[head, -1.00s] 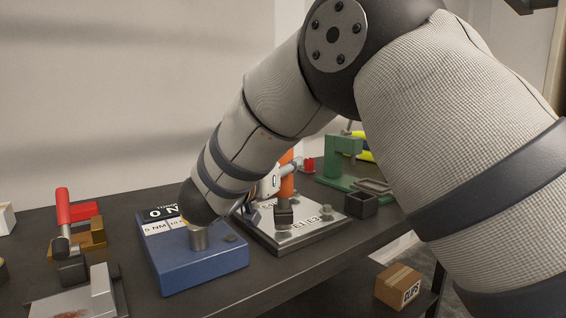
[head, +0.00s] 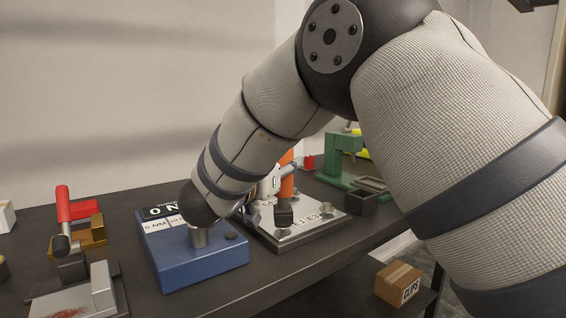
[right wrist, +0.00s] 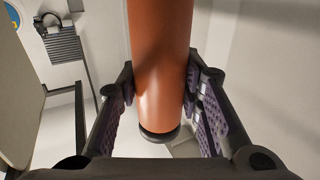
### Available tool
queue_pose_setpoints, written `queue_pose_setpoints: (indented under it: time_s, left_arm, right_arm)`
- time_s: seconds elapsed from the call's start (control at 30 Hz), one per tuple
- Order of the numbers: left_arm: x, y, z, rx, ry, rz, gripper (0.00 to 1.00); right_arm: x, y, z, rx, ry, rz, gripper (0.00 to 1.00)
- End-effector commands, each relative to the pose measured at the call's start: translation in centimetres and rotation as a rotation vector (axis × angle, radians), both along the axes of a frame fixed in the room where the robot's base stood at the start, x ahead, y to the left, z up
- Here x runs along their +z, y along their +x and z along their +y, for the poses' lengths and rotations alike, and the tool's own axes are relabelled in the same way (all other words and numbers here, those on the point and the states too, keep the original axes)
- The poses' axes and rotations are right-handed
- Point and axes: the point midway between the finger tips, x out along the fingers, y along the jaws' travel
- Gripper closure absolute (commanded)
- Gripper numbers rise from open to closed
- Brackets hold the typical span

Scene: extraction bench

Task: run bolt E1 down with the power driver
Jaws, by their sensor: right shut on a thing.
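The power driver has an orange cylindrical body (head: 287,183) and a dark block-shaped lower end (head: 284,215). It stands upright over the metal plate (head: 318,232) that carries the label E1. My right gripper (head: 274,184) is shut around the driver's orange body and is partly hidden behind my forearm. In the right wrist view the orange body (right wrist: 160,70) runs between the two padded fingers of the gripper (right wrist: 161,92). Small bolt heads show on the plate, but I cannot tell which one is E1 or whether the driver touches it. My left gripper is not in view.
A blue torque tester (head: 200,262) stands left of the plate, close under my right wrist. A green stand (head: 342,160) and a small dark open box (head: 361,203) are behind and right. A red-handled clamp (head: 64,215) is at left. A carton (head: 398,284) sits below the bench.

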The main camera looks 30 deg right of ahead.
Motion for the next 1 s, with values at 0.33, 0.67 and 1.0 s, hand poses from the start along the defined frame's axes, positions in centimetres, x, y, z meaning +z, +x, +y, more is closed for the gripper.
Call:
queue_pose_setpoints:
  time_s: [0.33, 0.67, 1.0]
  left_arm:
    - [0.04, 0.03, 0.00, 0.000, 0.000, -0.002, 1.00]
    - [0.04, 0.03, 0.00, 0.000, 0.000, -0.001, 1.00]
    - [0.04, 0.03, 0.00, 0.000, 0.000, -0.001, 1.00]
  right_arm:
    - [0.00, -0.03, -0.01, 0.000, -0.002, -0.005, 0.95]
    - [-0.11, -0.03, -0.01, 0.000, -0.002, -0.005, 0.95]
    - [-0.39, -0.03, -0.01, -0.001, -0.001, -0.005, 0.95]
